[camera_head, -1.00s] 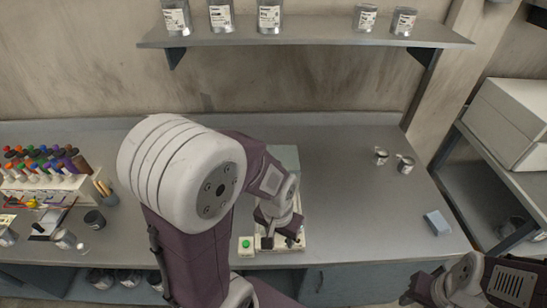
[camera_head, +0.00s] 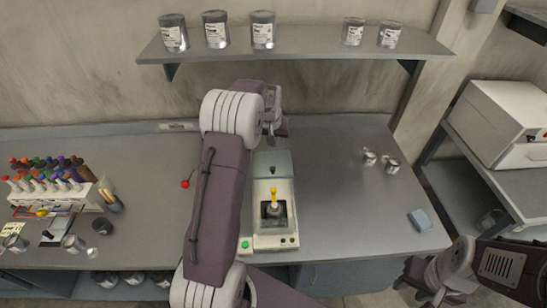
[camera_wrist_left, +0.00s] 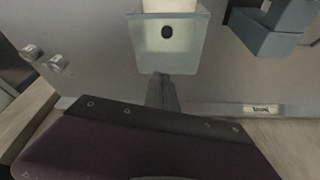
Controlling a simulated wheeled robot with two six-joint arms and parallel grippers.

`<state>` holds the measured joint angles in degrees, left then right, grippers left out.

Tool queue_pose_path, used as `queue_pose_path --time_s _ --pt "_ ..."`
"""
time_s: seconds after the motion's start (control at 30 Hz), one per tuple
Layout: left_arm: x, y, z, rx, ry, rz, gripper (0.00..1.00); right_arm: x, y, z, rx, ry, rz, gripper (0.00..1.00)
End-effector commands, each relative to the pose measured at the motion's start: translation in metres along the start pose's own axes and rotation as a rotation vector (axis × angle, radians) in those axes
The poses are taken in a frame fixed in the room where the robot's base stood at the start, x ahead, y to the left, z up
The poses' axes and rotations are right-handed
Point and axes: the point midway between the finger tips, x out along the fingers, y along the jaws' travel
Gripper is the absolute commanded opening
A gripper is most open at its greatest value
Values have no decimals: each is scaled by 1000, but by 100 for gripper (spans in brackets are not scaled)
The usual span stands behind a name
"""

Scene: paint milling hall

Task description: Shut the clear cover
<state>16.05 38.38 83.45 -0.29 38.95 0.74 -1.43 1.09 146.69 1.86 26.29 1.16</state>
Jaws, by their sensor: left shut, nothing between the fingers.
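A pale bench machine (camera_head: 262,242) stands at mid-bench, with a dark recess and a yellow-topped upright part (camera_head: 274,197) exposed. Its clear greenish cover (camera_head: 286,161) is open, laid back at the machine's rear, with a dark knob. The cover also shows in the left wrist view (camera_wrist_left: 185,52). My left gripper (camera_head: 280,130) is shut and empty, beyond the cover near the back of the bench, apart from it as far as I can see. My right gripper (camera_head: 408,280) hangs at the lower right, away from the machine; its jaws are unclear.
A green button (camera_head: 246,244) sits at the machine's front left. A red knob (camera_head: 185,184) is left of my arm. A bottle rack (camera_head: 60,193) stands at far left. Two metal cups (camera_head: 392,166) and a blue block (camera_head: 420,220) are right. A shelf (camera_head: 300,48) with cans hangs above.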

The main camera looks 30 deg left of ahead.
Motion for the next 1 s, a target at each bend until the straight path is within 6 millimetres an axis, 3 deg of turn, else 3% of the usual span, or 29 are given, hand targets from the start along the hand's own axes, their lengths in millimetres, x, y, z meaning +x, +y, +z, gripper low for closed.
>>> queue_pose_path --time_s 0.17,0.5,0.57,0.73,1.0 --pt "25 1 1 1 -5 0 0 -10 0 -1 0 0 0 40" --pt "99 1 1 2 -4 1 0 -36 -1 -4 0 0 0 40" --pt "88 1 10 2 -2 1 0 -45 -1 -5 0 0 0 40" --pt "83 1 31 2 -2 1 0 -56 -1 -6 0 0 0 40" --pt "84 1 38 2 2 1 0 -57 -1 -6 0 0 0 40"
